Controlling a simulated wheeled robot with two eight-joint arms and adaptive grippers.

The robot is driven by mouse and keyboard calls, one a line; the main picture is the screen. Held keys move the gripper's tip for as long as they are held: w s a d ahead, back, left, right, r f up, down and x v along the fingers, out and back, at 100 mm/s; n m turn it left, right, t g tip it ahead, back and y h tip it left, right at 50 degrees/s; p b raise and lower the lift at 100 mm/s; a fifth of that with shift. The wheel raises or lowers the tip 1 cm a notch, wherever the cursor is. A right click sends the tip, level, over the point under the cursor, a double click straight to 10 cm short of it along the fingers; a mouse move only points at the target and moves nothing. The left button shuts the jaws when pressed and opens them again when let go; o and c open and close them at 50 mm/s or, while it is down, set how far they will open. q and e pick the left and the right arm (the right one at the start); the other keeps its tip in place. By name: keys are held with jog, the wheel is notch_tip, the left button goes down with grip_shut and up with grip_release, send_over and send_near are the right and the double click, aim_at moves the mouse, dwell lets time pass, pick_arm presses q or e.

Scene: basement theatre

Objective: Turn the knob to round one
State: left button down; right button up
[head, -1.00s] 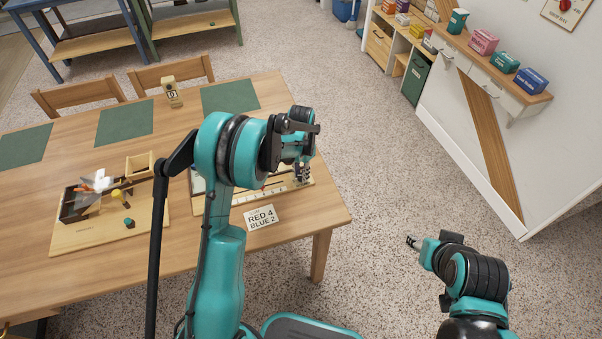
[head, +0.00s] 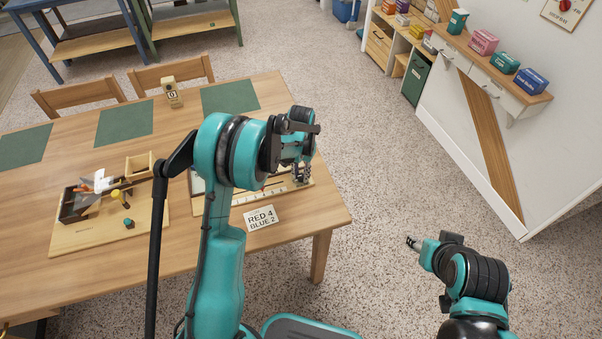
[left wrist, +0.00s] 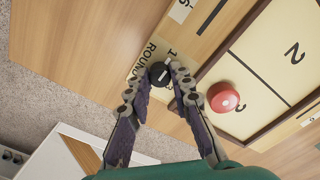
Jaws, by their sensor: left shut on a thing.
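The round black knob (left wrist: 160,74) with a pale pointer line shows in the left wrist view, on the wooden end of a game board (left wrist: 255,62). Letters reading "ROUND" and a "1" are printed beside it. My left gripper (left wrist: 158,80) is shut on the knob, with a fingertip at each side. In the head view my left gripper (head: 302,176) is at the right end of the board (head: 280,192); my arm hides much of the board, and the knob is hidden there. My right gripper (head: 413,242) is over the floor, away from the table; its jaws are too small to read.
A red disc (left wrist: 223,97) lies on the board near the knob. A card reading "RED 4 BLUE 2" (head: 260,217) is on the table (head: 300,222) in front. A wooden board with a bladed device (head: 92,238) is at left. Green mats (head: 230,96) lie behind.

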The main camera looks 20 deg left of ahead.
aim_at(301, 175)
pick_arm(q)
jog(key=c, duration=1.6)
grip_release()
notch_tip(301, 175, up, 12)
